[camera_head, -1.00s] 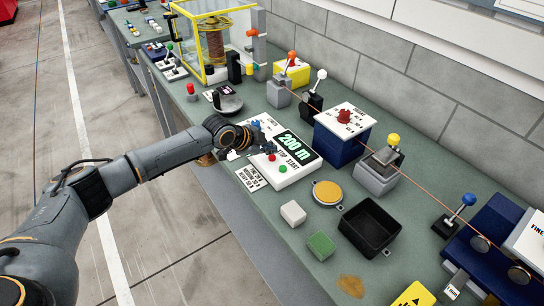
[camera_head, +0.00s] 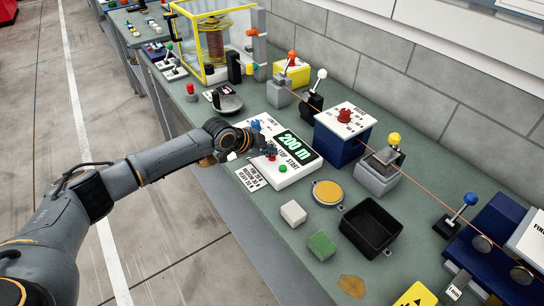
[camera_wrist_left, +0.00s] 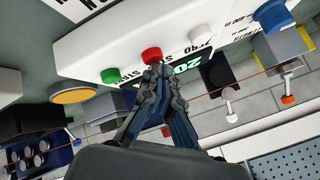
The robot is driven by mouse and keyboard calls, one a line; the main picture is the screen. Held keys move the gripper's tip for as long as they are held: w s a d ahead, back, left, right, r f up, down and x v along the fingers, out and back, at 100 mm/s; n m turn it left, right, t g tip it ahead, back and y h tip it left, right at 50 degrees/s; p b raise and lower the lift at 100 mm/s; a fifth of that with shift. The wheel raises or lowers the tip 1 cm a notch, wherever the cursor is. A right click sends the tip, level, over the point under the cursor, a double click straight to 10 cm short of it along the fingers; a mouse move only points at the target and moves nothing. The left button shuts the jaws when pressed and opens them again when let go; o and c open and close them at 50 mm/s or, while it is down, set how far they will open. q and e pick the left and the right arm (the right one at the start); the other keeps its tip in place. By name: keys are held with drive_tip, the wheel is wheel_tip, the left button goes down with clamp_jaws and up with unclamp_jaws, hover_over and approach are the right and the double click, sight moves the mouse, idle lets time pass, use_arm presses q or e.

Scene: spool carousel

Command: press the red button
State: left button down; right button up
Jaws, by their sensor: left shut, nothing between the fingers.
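The white control box (camera_head: 299,174) with the "200 m" display (camera_head: 292,147) stands on the green bench. Its red button (camera_head: 271,157) sits beside the green button (camera_head: 283,168). My left gripper (camera_head: 270,150) is shut and empty, its fingertips right at the red button. In the left wrist view, the fingertips (camera_wrist_left: 155,70) are just below the red button (camera_wrist_left: 151,54) in the picture; I cannot tell whether they touch. My right gripper is not in view.
A separate red button (camera_head: 190,89) stands farther back on the bench. A blue box with a red knob (camera_head: 344,117) and several levers stand behind the control box. A white block (camera_head: 293,212), green block (camera_head: 321,245) and black tray (camera_head: 344,235) are in front.

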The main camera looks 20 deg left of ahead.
sight(270, 158)
use_arm(q)
drive_tip(key=shift+f, duration=0.3)
drive_tip(key=shift+r, duration=0.1)
idle(0.4)
drive_tip(key=shift+r+p, duration=0.55)
drive_tip(key=shift+r, duration=0.3)
wheel_tip(270, 158, up, 5)
drive_tip(key=p, duration=0.4)
idle(0.7)
